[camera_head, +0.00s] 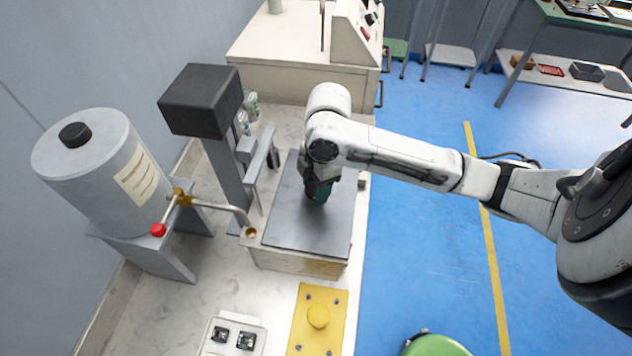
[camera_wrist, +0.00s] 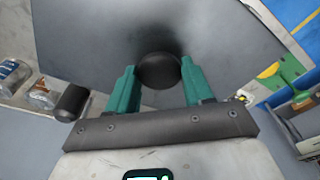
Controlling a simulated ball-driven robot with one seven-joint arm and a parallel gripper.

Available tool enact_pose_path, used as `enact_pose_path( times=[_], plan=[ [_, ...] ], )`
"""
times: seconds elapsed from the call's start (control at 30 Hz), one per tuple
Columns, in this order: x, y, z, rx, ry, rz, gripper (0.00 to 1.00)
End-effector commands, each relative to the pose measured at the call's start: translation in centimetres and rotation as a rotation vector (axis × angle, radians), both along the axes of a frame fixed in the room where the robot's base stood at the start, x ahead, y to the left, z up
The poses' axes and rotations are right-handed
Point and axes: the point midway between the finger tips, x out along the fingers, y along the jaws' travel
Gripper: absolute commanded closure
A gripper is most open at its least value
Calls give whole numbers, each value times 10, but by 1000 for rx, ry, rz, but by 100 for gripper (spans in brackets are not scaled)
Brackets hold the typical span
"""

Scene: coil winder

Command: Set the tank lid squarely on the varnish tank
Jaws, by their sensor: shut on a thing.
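The tank lid (camera_head: 330,232) is a flat dark grey square plate with a round black knob (camera_wrist: 158,70) at its middle. My gripper (camera_head: 318,188) has green fingers, shown in the wrist view (camera_wrist: 158,84) on either side of the knob and shut on it. The lid covers most of the varnish tank (camera_head: 297,263), a pale box whose front wall shows below the lid's near edge. Whether the lid touches the rim or hangs just above it, I cannot tell. The tank's inside and far side are hidden.
A grey cylinder (camera_head: 95,165) with a brass valve and a bent spout (camera_head: 225,208) stands left; the spout ends close to the lid's near left corner. A dark-headed column (camera_head: 203,100) stands behind it. A yellow button plate (camera_head: 318,318) lies in front.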

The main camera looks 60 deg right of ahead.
Motion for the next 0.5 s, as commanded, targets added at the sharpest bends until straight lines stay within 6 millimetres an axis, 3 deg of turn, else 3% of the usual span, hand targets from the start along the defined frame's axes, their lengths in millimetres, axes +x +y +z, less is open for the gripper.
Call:
enact_pose_path(
  times=[0.3, 0.33, 0.5],
  plan=[
    [0, -1, -6, -2, -3, 0, 100],
    [0, -1, -6, -2, -3, 0, 47],
    [0, 0, -6, -1, -2, 0, 31]
  ],
)
